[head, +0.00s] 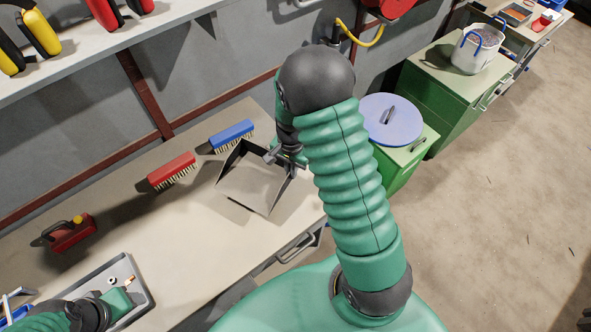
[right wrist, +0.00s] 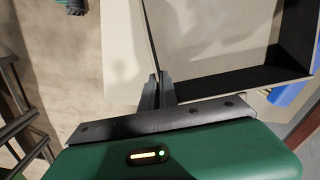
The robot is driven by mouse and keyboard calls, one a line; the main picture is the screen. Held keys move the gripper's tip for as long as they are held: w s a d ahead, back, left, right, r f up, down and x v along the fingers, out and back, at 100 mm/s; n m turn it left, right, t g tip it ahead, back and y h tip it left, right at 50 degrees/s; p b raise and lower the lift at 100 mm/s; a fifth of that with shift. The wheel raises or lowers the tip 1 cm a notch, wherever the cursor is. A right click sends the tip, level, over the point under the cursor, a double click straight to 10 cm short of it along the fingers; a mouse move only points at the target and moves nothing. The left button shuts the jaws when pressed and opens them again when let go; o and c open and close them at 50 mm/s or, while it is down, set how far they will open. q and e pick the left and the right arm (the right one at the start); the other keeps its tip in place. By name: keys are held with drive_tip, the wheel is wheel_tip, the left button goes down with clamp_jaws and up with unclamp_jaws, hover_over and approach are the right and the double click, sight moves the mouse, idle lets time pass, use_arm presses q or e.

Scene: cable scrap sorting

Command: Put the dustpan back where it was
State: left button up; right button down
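The grey dustpan (head: 255,184) with dark walls is at the right end of the workbench, with its open edge towards the front. My right gripper (head: 287,158) is at its right side. In the right wrist view my right gripper (right wrist: 156,90) has its fingers closed on the thin side wall of the dustpan (right wrist: 215,50). I cannot tell whether the pan touches the bench or hangs just above it. My left arm shows at the lower left by the metal tray; its fingertips cannot be made out.
A red brush (head: 171,171) and a blue brush (head: 232,134) lie behind the dustpan. A metal tray (head: 143,293) and a red-black object (head: 70,233) are at the left. A green bin with a round blue-grey lid (head: 391,119) stands right of the workbench (head: 185,225).

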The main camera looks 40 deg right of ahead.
wheel_tip(320, 180, down, 7)
drive_tip(key=b, duration=0.6)
drive_tip(key=shift+r, duration=0.1)
drive_tip(key=shift+f+b, duration=0.35)
drive_tip(key=shift+f, duration=0.15)
drive_tip(key=c, duration=1.6)
unclamp_jaws()
drive_tip(key=shift+o, duration=0.2)
